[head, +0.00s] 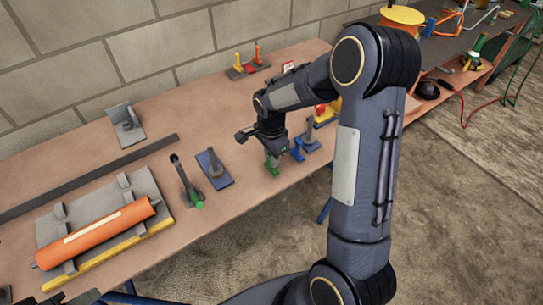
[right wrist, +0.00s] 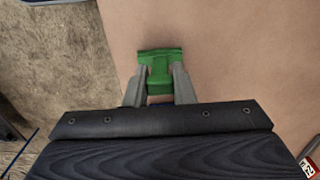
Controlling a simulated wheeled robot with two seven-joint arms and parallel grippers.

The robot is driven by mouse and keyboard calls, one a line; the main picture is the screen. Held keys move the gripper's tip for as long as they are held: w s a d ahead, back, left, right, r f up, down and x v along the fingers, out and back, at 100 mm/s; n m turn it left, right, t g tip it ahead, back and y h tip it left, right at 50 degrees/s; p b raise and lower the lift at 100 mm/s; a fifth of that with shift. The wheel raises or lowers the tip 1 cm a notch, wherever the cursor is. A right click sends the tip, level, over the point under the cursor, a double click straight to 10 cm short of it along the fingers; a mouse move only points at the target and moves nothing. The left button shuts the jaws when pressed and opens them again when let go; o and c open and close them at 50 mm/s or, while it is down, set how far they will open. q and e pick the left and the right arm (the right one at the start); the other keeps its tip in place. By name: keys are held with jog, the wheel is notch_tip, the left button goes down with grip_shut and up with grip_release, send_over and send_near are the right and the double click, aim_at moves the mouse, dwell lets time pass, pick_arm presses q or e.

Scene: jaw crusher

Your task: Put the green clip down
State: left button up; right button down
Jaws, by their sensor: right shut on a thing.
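The green clip (head: 272,164) is at the front part of the brown workbench, left of a blue clip (head: 297,150). My right gripper (head: 271,152) points down over it and is shut on it. In the right wrist view the green clip (right wrist: 160,69) sits between the two grey fingertips (right wrist: 159,85), its wide end beyond them. The clip is close to the bench top; I cannot tell whether it touches. Dark parts at the bottom left edge of the head view may be my left gripper (head: 58,299); its fingers cannot be made out.
Left of the clip are a blue plate with a grey post (head: 214,169) and a dark tool with a green end (head: 187,182). An orange roller (head: 97,235) lies on a grey stand farther left. Bare bench shows behind the clip. The bench's front edge is close.

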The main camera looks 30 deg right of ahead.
jog(key=shift+f, duration=0.1)
jog(key=shift+f, duration=0.15)
jog(key=c, duration=1.2)
grip_release()
jog(key=shift+c, duration=0.2)
